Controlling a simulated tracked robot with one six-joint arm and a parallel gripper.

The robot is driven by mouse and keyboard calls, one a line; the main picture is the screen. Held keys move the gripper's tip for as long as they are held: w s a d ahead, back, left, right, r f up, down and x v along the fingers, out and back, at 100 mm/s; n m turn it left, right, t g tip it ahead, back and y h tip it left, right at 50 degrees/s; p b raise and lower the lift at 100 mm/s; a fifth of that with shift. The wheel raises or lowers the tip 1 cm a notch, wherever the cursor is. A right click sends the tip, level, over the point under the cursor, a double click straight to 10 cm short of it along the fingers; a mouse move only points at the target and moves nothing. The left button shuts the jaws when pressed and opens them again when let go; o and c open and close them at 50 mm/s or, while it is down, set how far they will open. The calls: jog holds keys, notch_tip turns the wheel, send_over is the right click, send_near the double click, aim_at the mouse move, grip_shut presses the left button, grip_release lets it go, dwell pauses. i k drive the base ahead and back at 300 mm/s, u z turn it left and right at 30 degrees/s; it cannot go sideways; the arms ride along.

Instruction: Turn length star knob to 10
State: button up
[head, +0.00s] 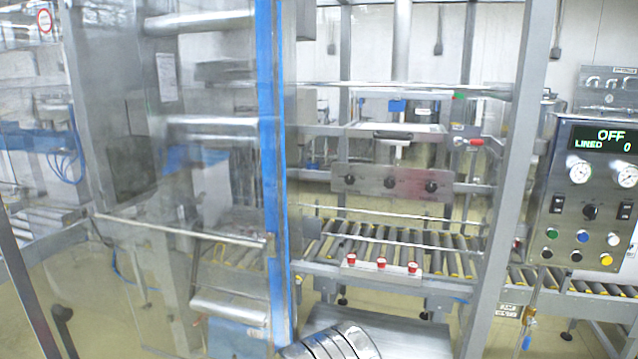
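A steel plate (402,197) in the middle of the machine carries three dark knobs: a left knob (349,180), a middle knob (390,182) and a right knob (431,186). They are small and far off, so I cannot read any labels or scales, nor tell which is the length star knob or where it is set. My gripper is not in view.
A clear door with a blue edge (268,120) and a bar handle (180,229) fills the left. A roller conveyor (400,250) with red buttons (381,262) runs below the plate. A control panel (590,212) at right reads OFF, LINED 0. A steel post (522,140) stands before it.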

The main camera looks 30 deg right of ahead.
aim_at(349, 178)
jog(key=u, duration=1.4)
jog(key=k, duration=0.75)
jog(key=z, duration=1.2)
jog(key=i, duration=0.9)
jog(key=z, duration=0.05)
